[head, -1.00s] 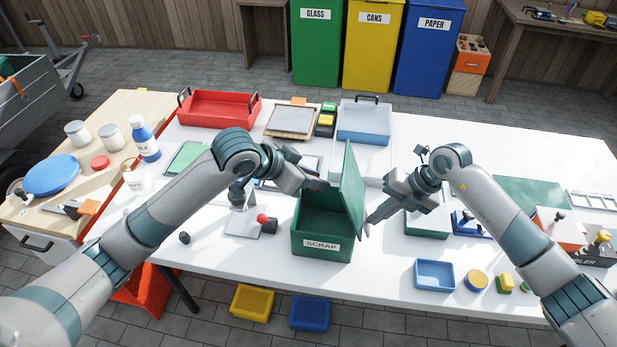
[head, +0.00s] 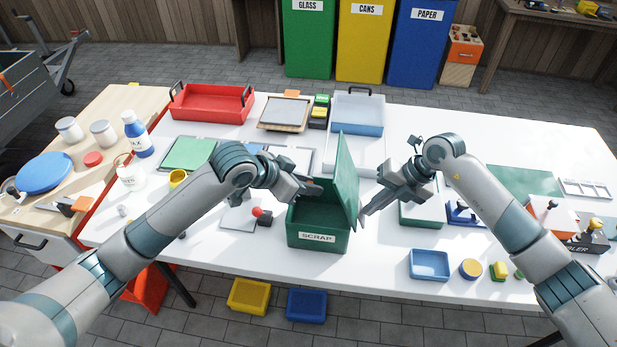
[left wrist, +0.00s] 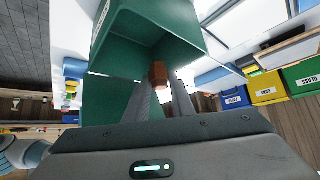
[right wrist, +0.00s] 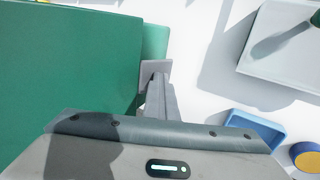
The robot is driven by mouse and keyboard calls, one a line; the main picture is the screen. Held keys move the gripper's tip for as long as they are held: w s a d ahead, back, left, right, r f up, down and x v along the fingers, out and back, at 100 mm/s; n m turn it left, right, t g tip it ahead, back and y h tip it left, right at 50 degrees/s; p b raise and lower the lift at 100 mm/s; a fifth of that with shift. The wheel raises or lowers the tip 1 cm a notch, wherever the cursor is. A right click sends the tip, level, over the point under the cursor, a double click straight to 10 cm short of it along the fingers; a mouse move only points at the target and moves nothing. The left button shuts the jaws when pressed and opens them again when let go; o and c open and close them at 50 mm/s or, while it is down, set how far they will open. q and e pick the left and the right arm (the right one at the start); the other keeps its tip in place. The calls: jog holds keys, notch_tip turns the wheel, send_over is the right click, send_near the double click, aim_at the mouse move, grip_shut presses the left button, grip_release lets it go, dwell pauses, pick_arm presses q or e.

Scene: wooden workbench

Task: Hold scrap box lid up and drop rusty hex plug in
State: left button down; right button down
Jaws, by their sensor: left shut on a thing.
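The green scrap box (head: 318,237) stands on the white workbench with its green lid (head: 346,180) raised, close to upright, on its right side. My left gripper (head: 318,188) is over the box opening, shut on the rusty hex plug (left wrist: 158,73). The plug is a brown hexagonal piece between the fingertips in the left wrist view; I cannot make it out in the head view. My right gripper (head: 364,212) is just right of the lid, its fingers together and nothing seen between them. In the right wrist view its fingertips (right wrist: 155,75) are at the lid's edge; contact is unclear.
A red-topped item (head: 262,215) stands left of the box. A blue tray (head: 429,264) and a yellow round piece (head: 470,268) lie at the front right. A red tray (head: 212,103) and a blue case (head: 358,112) stand behind. White bench is clear in front of the box.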

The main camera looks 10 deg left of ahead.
pick_arm(q)
jog(key=shift+f, duration=0.5)
jog(key=c, duration=1.4)
grip_release()
jog(key=shift+c, duration=0.2)
jog(key=shift+a, duration=0.1)
jog(key=v, duration=1.2)
jog(key=shift+r, duration=0.1)
